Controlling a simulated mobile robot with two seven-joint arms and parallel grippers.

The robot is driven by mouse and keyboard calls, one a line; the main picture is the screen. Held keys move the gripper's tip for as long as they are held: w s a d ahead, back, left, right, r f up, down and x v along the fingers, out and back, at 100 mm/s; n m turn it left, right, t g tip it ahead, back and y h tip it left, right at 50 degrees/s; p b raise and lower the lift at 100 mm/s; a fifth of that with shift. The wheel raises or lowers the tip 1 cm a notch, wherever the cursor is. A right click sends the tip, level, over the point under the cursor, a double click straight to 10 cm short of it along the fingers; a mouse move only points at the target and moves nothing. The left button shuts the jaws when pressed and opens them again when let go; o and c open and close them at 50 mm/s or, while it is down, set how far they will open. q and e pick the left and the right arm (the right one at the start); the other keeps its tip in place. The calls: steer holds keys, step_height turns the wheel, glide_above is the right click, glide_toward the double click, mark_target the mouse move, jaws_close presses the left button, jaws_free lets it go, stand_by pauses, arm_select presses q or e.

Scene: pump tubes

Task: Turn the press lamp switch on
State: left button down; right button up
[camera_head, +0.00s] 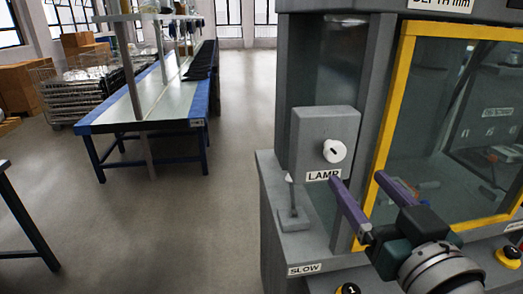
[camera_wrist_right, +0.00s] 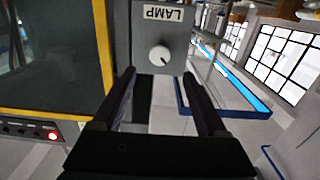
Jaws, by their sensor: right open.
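The lamp switch is a round white knob (camera_head: 334,151) with a dark pointer mark, on a grey box (camera_head: 311,127) labelled LAMP on the press (camera_head: 339,57). The knob also shows in the right wrist view (camera_wrist_right: 159,55), between and beyond the fingers. My right gripper (camera_head: 363,178) is open and empty, in front of the press, to the right of and below the knob in the head view. Its two purple fingers point toward the press front and do not touch the knob. In the wrist view the fingers (camera_wrist_right: 162,78) appear dark and spread apart. My left gripper is not in view.
A yellow-framed window (camera_head: 384,126) is right of the switch box. A small lever (camera_head: 291,196) stands below the box, above a SLOW label (camera_head: 304,269). A yellow-ringed button (camera_head: 508,257) is at lower right. A blue-edged workbench (camera_head: 150,110) stands behind, with open floor between.

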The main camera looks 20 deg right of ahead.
mark_target(337, 152)
steer(key=x, duration=0.8)
steer(key=shift+w+d+r, duration=0.1)
steer(key=shift+w+r, duration=0.05)
steer(key=shift+w, duration=0.2)
jaws_close()
